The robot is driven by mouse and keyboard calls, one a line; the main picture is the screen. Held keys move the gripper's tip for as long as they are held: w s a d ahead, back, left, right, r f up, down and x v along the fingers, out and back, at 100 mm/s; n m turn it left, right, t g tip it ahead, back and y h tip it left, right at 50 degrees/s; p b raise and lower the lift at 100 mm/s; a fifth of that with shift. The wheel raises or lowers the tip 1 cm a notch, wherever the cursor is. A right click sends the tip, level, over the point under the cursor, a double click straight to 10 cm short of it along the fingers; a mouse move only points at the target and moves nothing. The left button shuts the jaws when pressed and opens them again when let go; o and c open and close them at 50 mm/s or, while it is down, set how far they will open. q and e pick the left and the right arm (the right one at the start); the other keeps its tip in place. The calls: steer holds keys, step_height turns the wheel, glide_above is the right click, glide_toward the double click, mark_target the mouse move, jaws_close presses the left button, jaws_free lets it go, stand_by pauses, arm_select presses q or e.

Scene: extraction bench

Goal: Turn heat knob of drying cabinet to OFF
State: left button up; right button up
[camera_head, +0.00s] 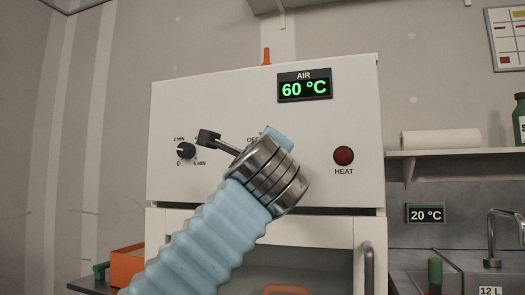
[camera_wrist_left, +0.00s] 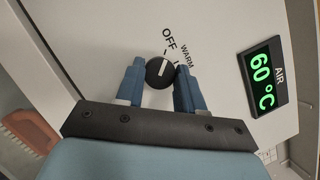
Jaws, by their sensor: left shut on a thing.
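The white drying cabinet (camera_head: 230,100) fills the middle of the head view. Its heat knob (camera_wrist_left: 160,72) is round and black with a white pointer line, and shows in the left wrist view; my left arm hides it in the head view. The OFF label (camera_wrist_left: 169,40) and WARM label (camera_wrist_left: 187,55) are printed beside the knob. The pointer is slanted toward the label side; I cannot tell exactly which mark it meets. My left gripper (camera_wrist_left: 160,77) has its blue fingers on either side of the knob, shut on it. My right gripper is not in view.
The AIR display (camera_head: 304,87) reads 60 °C. A timer knob (camera_head: 186,151) is on the panel's left, and a dark red HEAT lamp (camera_head: 343,155) on its right. A door handle (camera_head: 368,270) sticks out below. A shelf with a paper roll (camera_head: 440,139) is at right.

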arm_select(q)
steer(key=shift+n, duration=0.3)
steer(key=o, duration=1)
steer(key=shift+o, duration=0.2)
steer(key=b+v, duration=0.5)
steer(key=v, duration=0.8)
steer(key=shift+s+b, duration=0.35)
steer(key=shift+s, duration=0.05)
